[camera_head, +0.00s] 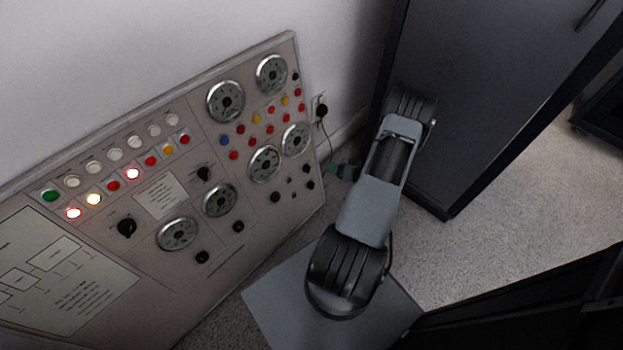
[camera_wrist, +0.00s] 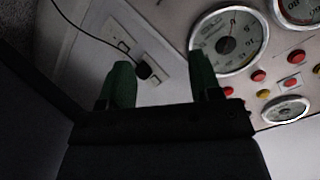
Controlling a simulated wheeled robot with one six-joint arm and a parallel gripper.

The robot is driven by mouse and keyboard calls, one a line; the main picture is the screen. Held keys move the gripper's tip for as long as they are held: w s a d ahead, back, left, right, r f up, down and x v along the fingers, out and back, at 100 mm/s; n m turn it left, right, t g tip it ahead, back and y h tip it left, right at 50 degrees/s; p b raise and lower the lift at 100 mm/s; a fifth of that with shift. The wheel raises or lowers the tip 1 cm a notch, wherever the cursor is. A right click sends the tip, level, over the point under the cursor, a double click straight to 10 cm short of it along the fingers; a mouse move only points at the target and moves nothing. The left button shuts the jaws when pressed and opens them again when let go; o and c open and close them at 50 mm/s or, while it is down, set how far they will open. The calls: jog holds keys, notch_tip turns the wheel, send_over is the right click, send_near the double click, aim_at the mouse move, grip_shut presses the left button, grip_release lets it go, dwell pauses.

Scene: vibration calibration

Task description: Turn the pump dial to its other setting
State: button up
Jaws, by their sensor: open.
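The control panel (camera_head: 215,265) leans along the wall at the left in the head view. The labels are too small to read, so I cannot tell which is the pump dial. My gripper (camera_head: 343,171) is just right of the panel's right edge, partly hidden behind my arm. In the wrist view my gripper (camera_wrist: 163,78) has its two green fingers apart with nothing held between them. No black dial shows clearly there.
A round gauge (camera_wrist: 229,41) and red buttons (camera_wrist: 259,76) lie beyond the right finger. A wall socket (camera_wrist: 122,40) with a black plug (camera_wrist: 143,70) and cable is ahead of the fingers. A dark cabinet (camera_head: 490,80) stands right of my arm. Carpet floor is open at the right.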

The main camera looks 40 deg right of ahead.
aim_at(308, 169)
notch_tip(308, 169, down, 5)
jog(key=s+a+m+t+y+b, duration=0.1)
jog(key=s+a+b, duration=0.1)
jog(key=b+x, duration=0.1)
jog(key=x, duration=0.3)
jog(key=b+x, duration=0.1)
jog(key=x, duration=0.3)
jog(key=b+x, duration=0.1)
jog(key=x, duration=0.3)
jog(key=shift+w+r, duration=0.3)
jog(key=shift+w, duration=0.2)
jog(key=shift+c, duration=0.3)
jog(key=c, duration=0.8)
jog(key=shift+c, duration=0.2)
